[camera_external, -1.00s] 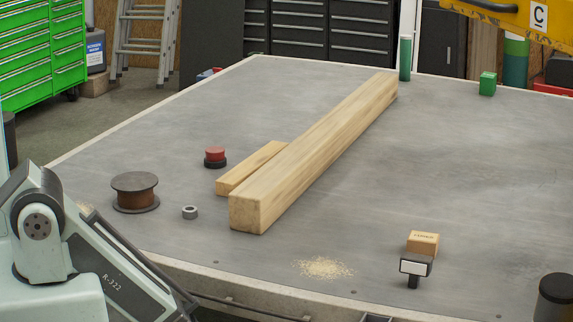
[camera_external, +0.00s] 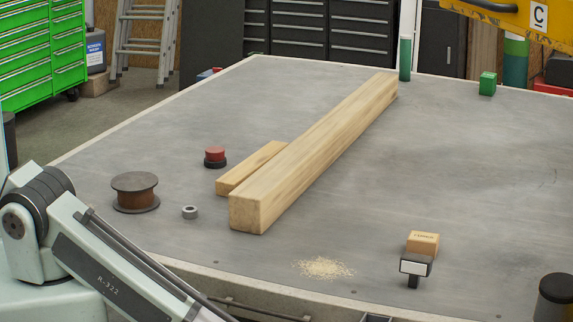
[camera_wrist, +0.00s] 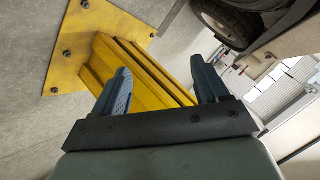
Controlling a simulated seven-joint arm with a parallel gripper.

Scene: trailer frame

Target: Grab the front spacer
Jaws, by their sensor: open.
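A small light-wood block (camera_external: 423,242) with dark lettering stands on the grey table at the front right, just behind a small black stand with a white plate (camera_external: 414,268). A small green block (camera_external: 487,84) stands at the far right. I cannot tell for certain which piece is the front spacer. My gripper is outside the external view; only my arm links show at its lower left. In the wrist view my gripper (camera_wrist: 160,70) is open, with nothing between its two blue-grey fingers. None of the table's blocks shows there.
A long wooden beam (camera_external: 310,150) crosses the table, with a shorter wood strip (camera_external: 250,168) beside it. A red button (camera_external: 215,156), a brown spool (camera_external: 135,192), a metal ring (camera_external: 190,212) and sawdust (camera_external: 324,268) lie around. The wrist view shows a yellow post (camera_wrist: 130,70) and tyre (camera_wrist: 228,18).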

